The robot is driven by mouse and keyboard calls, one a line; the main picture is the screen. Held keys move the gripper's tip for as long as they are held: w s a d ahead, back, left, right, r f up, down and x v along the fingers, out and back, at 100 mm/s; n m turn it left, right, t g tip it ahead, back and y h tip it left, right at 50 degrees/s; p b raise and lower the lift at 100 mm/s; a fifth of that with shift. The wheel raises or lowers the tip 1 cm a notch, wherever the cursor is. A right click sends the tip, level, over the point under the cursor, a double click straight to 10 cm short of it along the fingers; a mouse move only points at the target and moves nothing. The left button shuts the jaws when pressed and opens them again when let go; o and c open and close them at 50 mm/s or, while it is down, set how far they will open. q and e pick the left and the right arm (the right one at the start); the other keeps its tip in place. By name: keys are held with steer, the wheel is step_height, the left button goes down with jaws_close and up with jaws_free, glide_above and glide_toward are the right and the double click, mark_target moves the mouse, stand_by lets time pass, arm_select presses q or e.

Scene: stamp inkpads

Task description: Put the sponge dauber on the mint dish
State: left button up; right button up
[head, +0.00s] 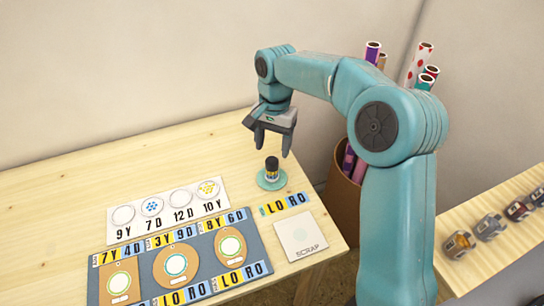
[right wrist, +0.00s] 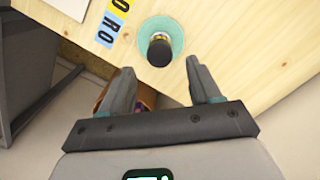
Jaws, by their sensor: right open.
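The sponge dauber (head: 272,168), a small dark cylinder with a pale and yellow band, stands upright on the round mint dish (head: 262,183) near the table's right edge. In the right wrist view the dauber (right wrist: 159,52) shows its dark top, with the dish (right wrist: 173,27) around and beyond it. My right gripper (head: 272,151) is open and empty just above the dauber, fingers pointing down. In the right wrist view the fingertips (right wrist: 160,67) are spread and apart from the dauber. My left gripper is not in view.
A stamp card (head: 168,222), a grey board with several tags (head: 150,247) and a scrap card (head: 300,236) lie left and in front. A bin with rolls (head: 345,180) stands beyond the table's right edge. Several stamps (head: 490,227) sit on a side shelf. The table's back left is clear.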

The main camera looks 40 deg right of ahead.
steer(key=shift+d+r, duration=0.1)
steer(key=shift+r, duration=1.35)
